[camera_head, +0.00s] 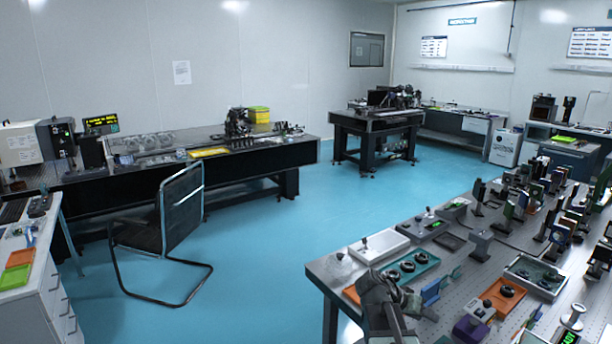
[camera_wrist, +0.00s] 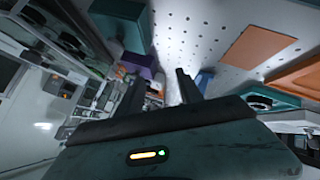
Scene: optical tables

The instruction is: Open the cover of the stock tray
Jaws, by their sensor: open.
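A pale, shallow tray (camera_head: 379,248) with a flat top and a small dark knob sits near the left corner of the right-hand optical table; it may be the stock tray, but I see no label to confirm it. Its top looks shut. My gripper (camera_head: 402,300) is in front of this tray, over the near edge of the table, and does not touch it as far as I can see. In the wrist view my gripper (camera_wrist: 157,82) has its two dark fingers apart, with nothing visible held between them.
A teal tray (camera_head: 432,262) with dark round parts lies right beside the pale tray. An orange tray (camera_head: 492,303) and a purple block (camera_head: 470,331) stand further right. Several mounted optics crowd the table (camera_head: 452,282). A chair (camera_head: 160,240) stands on open blue floor (camera_head: 262,245).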

